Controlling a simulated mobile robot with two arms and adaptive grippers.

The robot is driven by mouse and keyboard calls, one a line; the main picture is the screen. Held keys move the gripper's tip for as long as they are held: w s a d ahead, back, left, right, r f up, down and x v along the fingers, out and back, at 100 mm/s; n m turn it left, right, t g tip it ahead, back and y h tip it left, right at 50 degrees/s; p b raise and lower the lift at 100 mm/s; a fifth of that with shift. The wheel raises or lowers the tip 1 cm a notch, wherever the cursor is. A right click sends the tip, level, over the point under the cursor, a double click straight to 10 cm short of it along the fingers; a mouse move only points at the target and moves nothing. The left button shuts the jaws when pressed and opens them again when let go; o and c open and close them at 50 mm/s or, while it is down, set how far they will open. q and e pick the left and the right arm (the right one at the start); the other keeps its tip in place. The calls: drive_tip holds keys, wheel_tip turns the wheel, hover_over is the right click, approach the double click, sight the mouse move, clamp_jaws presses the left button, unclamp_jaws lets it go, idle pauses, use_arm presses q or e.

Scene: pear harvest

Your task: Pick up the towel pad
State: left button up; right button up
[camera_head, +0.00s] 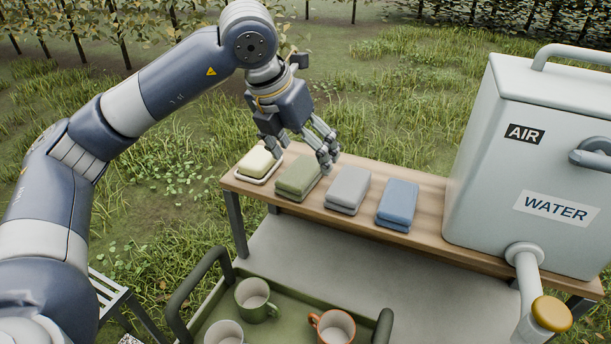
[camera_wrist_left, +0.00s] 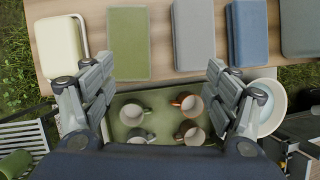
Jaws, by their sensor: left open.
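Three folded towel pads lie in a row on the wooden shelf: a green one (camera_head: 298,178), a grey one (camera_head: 347,189) and a blue one (camera_head: 397,204). The wrist view also shows the green pad (camera_wrist_left: 128,42), the grey pad (camera_wrist_left: 194,35) and the blue pad (camera_wrist_left: 247,32). I cannot tell which one the task means. My left gripper (camera_head: 303,152) is open and empty, its fingers pointing down above the green and grey pads. In the wrist view its fingers (camera_wrist_left: 157,72) stand wide apart. My right gripper is not in view.
A cream block (camera_head: 257,162) in a white dish sits at the shelf's left end. A large tank (camera_head: 520,170) marked AIR and WATER stands on the right, with a pipe and yellow knob (camera_head: 551,313). A green tray (camera_head: 283,309) with several mugs is in front, below the shelf.

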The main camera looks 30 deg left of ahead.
sight(300, 171)
use_arm(q)
drive_tip(key=a, duration=0.2)
drive_tip(key=a+y, duration=0.1)
drive_tip(key=shift+w+a+r+n, duration=0.2)
drive_tip(key=shift+r+n, duration=0.05)
drive_tip(key=shift+n, duration=0.15)
drive_tip(key=p+x, duration=0.1)
drive_tip(key=x, duration=0.3)
drive_tip(key=shift+w+f, duration=0.1)
drive_tip(key=shift+f, duration=0.15)
drive_tip(key=shift+w+f+p, duration=0.3)
drive_tip(key=shift+f+p, duration=0.15)
drive_tip(key=shift+p, duration=0.1)
drive_tip(key=p+x, duration=0.2)
drive_tip(key=x, duration=0.2)
drive_tip(key=shift+w+a+f, duration=0.2)
drive_tip(key=shift+w, duration=0.1)
drive_tip(key=c, duration=1.2)
